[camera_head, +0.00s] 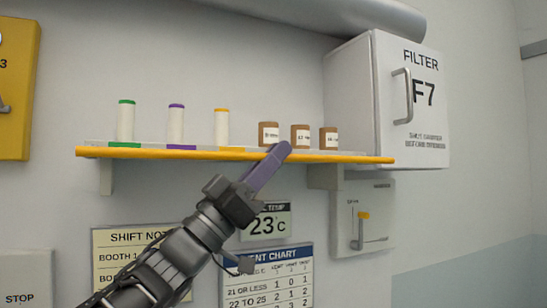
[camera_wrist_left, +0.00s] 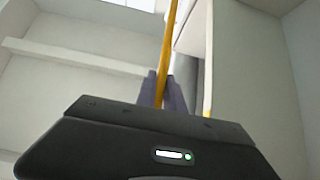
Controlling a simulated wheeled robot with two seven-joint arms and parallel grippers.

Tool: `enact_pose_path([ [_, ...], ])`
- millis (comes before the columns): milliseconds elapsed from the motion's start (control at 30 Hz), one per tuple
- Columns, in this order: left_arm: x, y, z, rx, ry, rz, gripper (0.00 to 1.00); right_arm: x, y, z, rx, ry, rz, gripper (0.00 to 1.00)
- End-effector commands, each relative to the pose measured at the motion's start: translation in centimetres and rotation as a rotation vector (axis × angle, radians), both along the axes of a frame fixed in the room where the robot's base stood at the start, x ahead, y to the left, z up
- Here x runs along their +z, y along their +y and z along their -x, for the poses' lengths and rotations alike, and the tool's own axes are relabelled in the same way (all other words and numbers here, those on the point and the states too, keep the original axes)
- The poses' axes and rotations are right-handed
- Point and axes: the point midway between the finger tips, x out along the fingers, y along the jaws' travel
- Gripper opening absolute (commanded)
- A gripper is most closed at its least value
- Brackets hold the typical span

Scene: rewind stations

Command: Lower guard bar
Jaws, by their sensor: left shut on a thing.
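The yellow guard bar (camera_head: 345,159) runs along the front edge of the wall shelf in the head view, nearly level. My left gripper (camera_head: 279,152) reaches up from below and is shut on the bar, right of the shelf's middle. In the left wrist view the bar (camera_wrist_left: 168,45) passes between the purple-grey fingers of my left gripper (camera_wrist_left: 162,88). The fingertips hide a short stretch of the bar. My right gripper is in neither view.
Behind the bar, the shelf holds white spools (camera_head: 176,125) with green, purple and yellow ends, and brown labelled jars (camera_head: 300,137). A white filter cabinet (camera_head: 430,130) stands at right, above a small lever box (camera_head: 378,205). Notices hang below.

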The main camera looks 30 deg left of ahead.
Motion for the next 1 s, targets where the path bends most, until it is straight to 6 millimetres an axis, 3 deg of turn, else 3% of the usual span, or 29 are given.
enact_pose_path([
  [633, 0.3, 0.0, 0.0, 0.001, 0.012, 0.019, 0.00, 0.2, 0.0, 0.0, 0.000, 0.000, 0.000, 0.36],
  [1000, 2.5, 0.0, 0.1, -0.002, 0.185, 0.271, 0.00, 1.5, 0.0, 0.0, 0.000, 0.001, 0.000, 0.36],
])
